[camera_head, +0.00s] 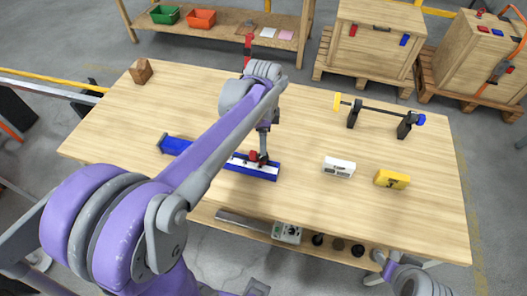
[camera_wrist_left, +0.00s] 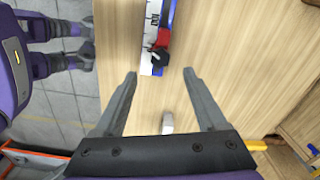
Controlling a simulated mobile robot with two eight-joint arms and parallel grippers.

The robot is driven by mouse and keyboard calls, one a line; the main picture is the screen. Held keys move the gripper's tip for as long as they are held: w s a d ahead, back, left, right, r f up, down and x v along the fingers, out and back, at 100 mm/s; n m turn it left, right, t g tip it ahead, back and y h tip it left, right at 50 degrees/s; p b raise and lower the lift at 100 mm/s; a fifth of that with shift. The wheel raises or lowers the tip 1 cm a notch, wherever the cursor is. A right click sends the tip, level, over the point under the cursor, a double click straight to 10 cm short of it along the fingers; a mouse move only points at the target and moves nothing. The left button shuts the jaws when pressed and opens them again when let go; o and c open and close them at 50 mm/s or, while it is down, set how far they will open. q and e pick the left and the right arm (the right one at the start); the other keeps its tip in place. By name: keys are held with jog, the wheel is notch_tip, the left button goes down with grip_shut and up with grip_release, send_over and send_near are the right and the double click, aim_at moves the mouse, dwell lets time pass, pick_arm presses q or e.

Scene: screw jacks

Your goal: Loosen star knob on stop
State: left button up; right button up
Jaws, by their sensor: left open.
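The blue rail (camera_head: 175,146) with a white scale lies on the wooden table, left of its middle. The red stop (camera_head: 252,156) sits near the rail's right end, and its dark knob (camera_head: 262,158) faces the front. In the left wrist view the red stop (camera_wrist_left: 163,42) and black star knob (camera_wrist_left: 158,58) lie beyond the fingertips. My left gripper (camera_wrist_left: 159,74) is open and empty, with its fingers on either side of the line to the knob and not touching it. In the head view my arm partly hides the rail. Only part of my right arm shows at the lower right.
A white box (camera_head: 338,167) and a yellow box (camera_head: 391,179) stand on the table right of the rail. A black screw rod (camera_head: 378,109) on stands is at the back right. A wooden block (camera_head: 141,71) is at the back left. Bare table lies between.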

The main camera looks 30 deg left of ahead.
pick_arm(q)
notch_tip(320, 180, down, 7)
dwell(0.3)
grip_shut()
dwell(0.3)
